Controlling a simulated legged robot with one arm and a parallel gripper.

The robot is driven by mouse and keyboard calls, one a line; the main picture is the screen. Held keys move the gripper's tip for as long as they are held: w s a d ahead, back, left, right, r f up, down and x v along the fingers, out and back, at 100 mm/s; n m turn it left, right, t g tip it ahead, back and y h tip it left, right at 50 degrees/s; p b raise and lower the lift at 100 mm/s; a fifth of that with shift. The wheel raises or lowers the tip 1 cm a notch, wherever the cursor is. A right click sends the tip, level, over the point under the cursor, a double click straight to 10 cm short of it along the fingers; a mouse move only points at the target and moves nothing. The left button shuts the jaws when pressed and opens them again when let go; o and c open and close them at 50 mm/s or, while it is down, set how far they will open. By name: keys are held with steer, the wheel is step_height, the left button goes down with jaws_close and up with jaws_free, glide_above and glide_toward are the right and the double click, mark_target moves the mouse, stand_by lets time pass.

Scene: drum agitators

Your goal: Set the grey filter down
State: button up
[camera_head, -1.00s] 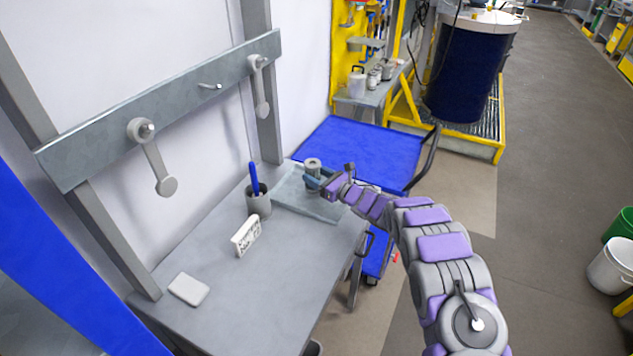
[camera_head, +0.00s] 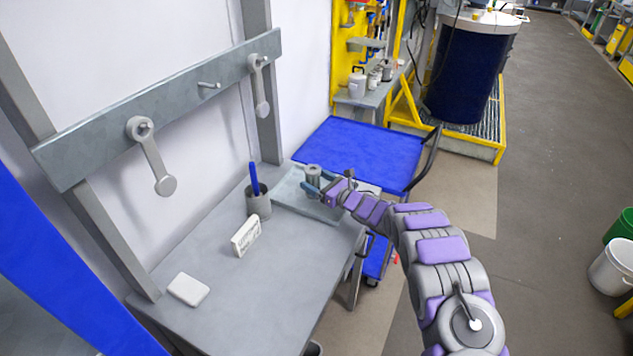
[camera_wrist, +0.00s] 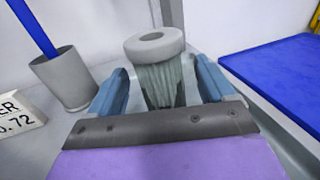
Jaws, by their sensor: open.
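The grey filter (camera_wrist: 157,72) stands upright on the tray (camera_head: 287,196) at the far right corner of the grey table. It has a pale ring-shaped cap and a ribbed grey-green body. It also shows in the head view (camera_head: 313,174). My gripper (camera_wrist: 160,85) is open, with one blue finger on each side of the filter's body. In the wrist view a gap shows between the fingers and the filter. The filter's base is hidden behind my gripper.
A grey cup (camera_head: 258,203) with a blue pen stands left of the tray. A blue cart top (camera_head: 362,152) is beyond the table.

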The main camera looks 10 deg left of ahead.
steer(key=shift+r, duration=0.1)
steer(key=p+v, duration=0.1)
steer(key=v, duration=1.1)
steer(key=shift+w+d, duration=0.1)
steer(key=shift+d, duration=0.05)
steer(key=w+d+r+m+t+h, duration=0.1)
steer(key=w+d+r+m+h, duration=0.1)
steer(key=d+r+m+h, duration=0.4)
steer(key=w+d+r+m+t+h, duration=0.1)
steer(key=d+r+m+h, duration=0.1)
steer(key=d+m+h, duration=0.45)
steer(key=s+d+r+m+g+h, duration=0.2)
steer(key=s+d+r+m+h, duration=0.15)
steer(key=s+d+m, duration=0.4)
steer(key=s+d+r+m+g+h, duration=0.3)
steer(key=s+d+r+m, duration=0.2)
steer(key=s+m, duration=0.6)
steer(key=s+a+m+g+y, duration=0.1)
steer(key=s+a+m+g, duration=0.2)
steer(key=s, duration=1)
steer(key=s+a+m+g+y, duration=0.1)
steer(key=s+a+m+g, duration=0.2)
steer(key=s, duration=1)
steer(key=s+a+m+g+y, duration=0.2)
steer(key=s+a+m, duration=0.4)
steer(key=s+m, duration=0.4)
steer(key=s+g, duration=0.1)
steer(key=s, duration=0.3)
steer(key=shift+a, duration=0.25)
